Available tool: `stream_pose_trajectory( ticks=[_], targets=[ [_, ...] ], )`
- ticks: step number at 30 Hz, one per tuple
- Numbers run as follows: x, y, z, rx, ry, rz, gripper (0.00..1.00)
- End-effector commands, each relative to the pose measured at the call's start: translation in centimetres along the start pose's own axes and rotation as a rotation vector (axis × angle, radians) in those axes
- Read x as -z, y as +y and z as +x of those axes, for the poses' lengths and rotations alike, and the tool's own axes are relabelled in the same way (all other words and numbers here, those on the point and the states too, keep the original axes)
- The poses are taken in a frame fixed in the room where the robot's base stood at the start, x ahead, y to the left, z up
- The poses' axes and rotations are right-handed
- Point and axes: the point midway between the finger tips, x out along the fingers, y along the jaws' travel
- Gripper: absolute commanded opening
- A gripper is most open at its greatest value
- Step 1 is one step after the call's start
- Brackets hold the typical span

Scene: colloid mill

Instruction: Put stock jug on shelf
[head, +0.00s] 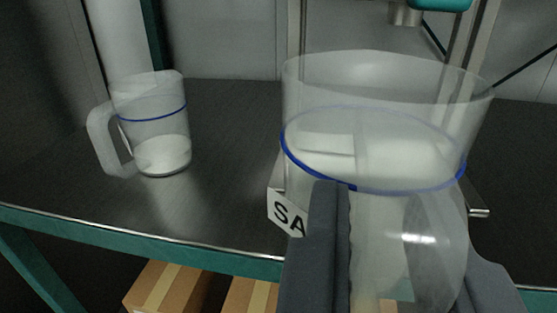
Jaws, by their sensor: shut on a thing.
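A large clear jug (390,90) with a blue line around it is held close to the camera on the right. My gripper (405,255) is shut on this jug, with a dark finger at each side of its near part. The jug looks upright, and pale contents show inside. A second clear jug (155,105) with a blue line and a handle at its left stands upright on the dark shelf (225,170). It has a little pale material at its bottom. I cannot tell from the picture which jug is the stock jug.
A white sign (286,212) reading "SA" is partly hidden by my gripper. Cardboard boxes (165,287) lie below the shelf's teal front edge (130,240). A metal spout (405,13) hangs at the top right. The dark surface between the two jugs is clear.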

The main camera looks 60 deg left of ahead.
Motion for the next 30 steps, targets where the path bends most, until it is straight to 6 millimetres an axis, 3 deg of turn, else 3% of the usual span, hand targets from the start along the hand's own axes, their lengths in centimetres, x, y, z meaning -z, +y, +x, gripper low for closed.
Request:
stream_pose_trajectory(
  ticks=[5,21,25,30],
  targets=[
    [-0.3,-0.2,1.9,0.028,0.004,-0.001,0.00],
    [-1.4,3.1,13.4,0.024,0.006,-0.002,0.00],
    [-1.5,3.6,14.9,0.023,0.004,-0.002,0.00],
    [-1.7,3.9,15.4,0.020,0.003,-0.001,0.00]
  ],
)
